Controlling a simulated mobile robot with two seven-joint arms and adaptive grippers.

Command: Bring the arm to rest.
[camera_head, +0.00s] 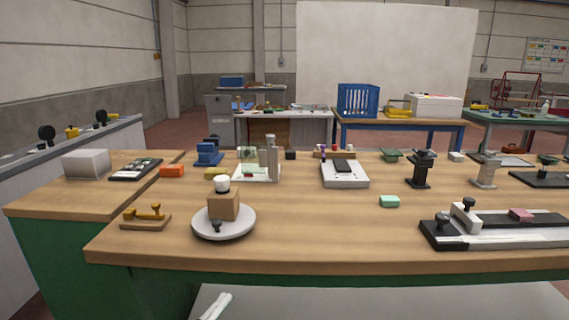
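Neither of my grippers shows in the head view, so I cannot see their fingers or whether they hold anything. A small pale piece pokes in at the bottom edge, left of centre; I cannot tell what it is. The wooden workbench (330,233) with green sides stands in front of me. No arm is over its top.
A white round plate (224,234) bears a brown block (223,205). An orange fixture (146,216) is to its left. A long black-and-white fixture (490,229) is at the right. The front centre of the bench is clear.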

